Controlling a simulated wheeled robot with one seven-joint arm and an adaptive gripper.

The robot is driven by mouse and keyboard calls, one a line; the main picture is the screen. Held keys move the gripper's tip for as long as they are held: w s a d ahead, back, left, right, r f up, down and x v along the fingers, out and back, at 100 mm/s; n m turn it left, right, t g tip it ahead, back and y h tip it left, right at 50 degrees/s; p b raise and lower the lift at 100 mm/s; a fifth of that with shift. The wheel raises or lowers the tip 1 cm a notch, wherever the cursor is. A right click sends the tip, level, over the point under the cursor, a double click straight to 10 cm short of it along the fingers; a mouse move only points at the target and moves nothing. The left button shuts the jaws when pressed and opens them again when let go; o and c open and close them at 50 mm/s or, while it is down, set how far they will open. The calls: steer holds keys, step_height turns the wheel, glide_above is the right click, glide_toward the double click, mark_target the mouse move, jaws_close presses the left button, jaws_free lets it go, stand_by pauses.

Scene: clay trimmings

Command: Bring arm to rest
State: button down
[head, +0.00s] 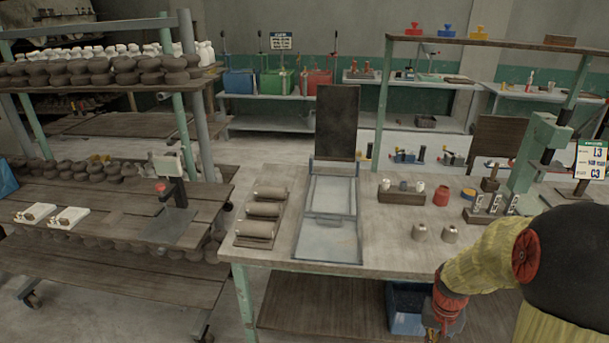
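My arm comes in from the right edge in a yellow sleeve and bends down in front of the workbench (400,252). My gripper (432,332) is at the bottom edge of the head view, below the bench top and in front of the blue bin (402,322). It is small, dark and partly cut off by the frame, so I cannot see whether its fingers are open or shut, or whether it holds anything.
On the bench are a board with clay rolls (264,211), a clear tray (325,240), a red jar (441,196) and two small pale pieces (419,232). A green press (530,150) stands at right. A wheeled rack (110,210) is left.

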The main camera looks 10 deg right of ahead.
steer(key=s+a+r+n+t, duration=0.1)
steer(key=s+a+r+t, duration=0.1)
steer(key=s+a+r, duration=0.2)
steer(key=s+a+r+n+t, duration=0.2)
steer(key=s+a+r, duration=0.2)
steer(key=a+r, duration=0.5)
steer(key=s+a+r+n+t, duration=0.1)
steer(key=s+a+r, duration=0.3)
steer(key=r, duration=0.9)
steer(key=a+n, duration=0.1)
steer(key=a, duration=0.1)
steer(key=shift+s+a+t+y, duration=0.3)
steer(key=shift+s+t, duration=0.05)
steer(key=shift+t, duration=0.05)
